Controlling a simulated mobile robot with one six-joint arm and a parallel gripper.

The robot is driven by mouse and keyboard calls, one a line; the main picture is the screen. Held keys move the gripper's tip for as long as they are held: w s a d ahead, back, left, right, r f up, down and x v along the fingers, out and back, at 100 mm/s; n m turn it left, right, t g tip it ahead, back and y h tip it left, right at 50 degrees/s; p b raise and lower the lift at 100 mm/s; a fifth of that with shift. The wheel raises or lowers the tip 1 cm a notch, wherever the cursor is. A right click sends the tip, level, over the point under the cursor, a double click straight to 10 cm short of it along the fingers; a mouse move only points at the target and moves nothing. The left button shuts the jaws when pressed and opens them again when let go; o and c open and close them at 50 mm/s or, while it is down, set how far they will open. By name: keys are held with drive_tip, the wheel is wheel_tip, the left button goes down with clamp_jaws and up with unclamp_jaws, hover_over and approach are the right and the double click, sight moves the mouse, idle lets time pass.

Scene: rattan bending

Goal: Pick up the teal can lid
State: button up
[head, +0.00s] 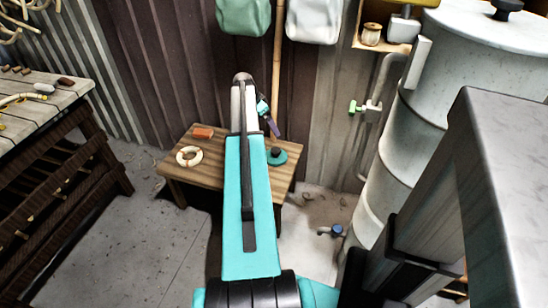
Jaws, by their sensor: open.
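The teal can lid (283,159) lies flat on the small wooden table (213,155), towards its right side. It is a round teal disc with a dark knob on top, and my arm stands close beside its left edge. My gripper (272,127) is open, small and dark at the end of my teal arm. In the picture it shows just above the lid, apart from it. Its fingers are too small to make out clearly.
An orange block (202,133) and a cream ring (189,156) lie on the table's left part. A workbench (62,92) stands at left, a large pale tank (415,130) at right. Bare floor lies at front left.

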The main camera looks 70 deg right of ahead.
drive_tip(key=b, duration=0.8)
approach(276, 151)
wheel_tip(276, 151, up, 2)
drive_tip(key=shift+w+a, duration=0.35)
drive_tip(key=shift+w, duration=0.1)
drive_tip(key=shift+b+x, duration=0.55)
drive_tip(key=shift+x, duration=3.65)
drive_tip(key=shift+s, duration=0.1)
drive_tip(key=shift+b+x, duration=0.65)
drive_tip(key=shift+x, duration=1.95)
drive_tip(key=shift+d, duration=0.15)
drive_tip(key=c, duration=0.8)
